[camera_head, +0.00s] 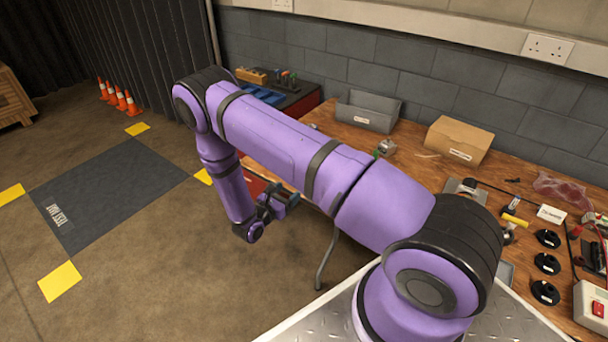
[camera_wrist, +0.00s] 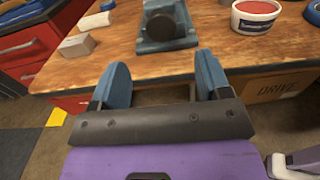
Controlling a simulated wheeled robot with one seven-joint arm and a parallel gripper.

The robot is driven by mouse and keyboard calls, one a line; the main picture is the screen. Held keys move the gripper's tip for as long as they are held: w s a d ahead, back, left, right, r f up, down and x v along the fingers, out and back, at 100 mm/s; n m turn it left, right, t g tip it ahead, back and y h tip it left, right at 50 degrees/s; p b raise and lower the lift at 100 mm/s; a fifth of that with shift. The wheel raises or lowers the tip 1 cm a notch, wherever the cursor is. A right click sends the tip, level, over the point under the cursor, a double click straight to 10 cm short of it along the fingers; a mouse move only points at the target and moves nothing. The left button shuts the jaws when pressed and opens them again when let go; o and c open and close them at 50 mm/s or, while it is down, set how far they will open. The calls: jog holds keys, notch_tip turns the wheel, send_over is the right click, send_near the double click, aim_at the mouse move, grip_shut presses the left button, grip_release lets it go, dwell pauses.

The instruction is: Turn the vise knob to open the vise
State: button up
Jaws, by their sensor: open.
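The blue-grey vise (camera_wrist: 167,38) sits near the front edge of the wooden bench at the top of the wrist view, cut off by the frame. A dark round knob (camera_wrist: 162,26) faces me on its front. My gripper (camera_wrist: 163,80) is open and empty, its two blue-grey fingers apart, just short of the vise and roughly centred on it. A gap shows between fingers and vise. In the head view my gripper (camera_head: 284,204) hangs beside the bench's front edge. I cannot make out the vise there; my arm covers part of the bench.
A white tub with red contents (camera_wrist: 254,18) stands right of the vise. A grey bin (camera_head: 367,111) and a cardboard box (camera_head: 458,141) stand against the wall. Open floor lies left of my arm.

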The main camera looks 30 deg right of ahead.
jog(key=x, duration=1)
jog(key=shift+w+d, duration=0.1)
jog(key=shift+d, duration=0.15)
jog(key=c, duration=0.9)
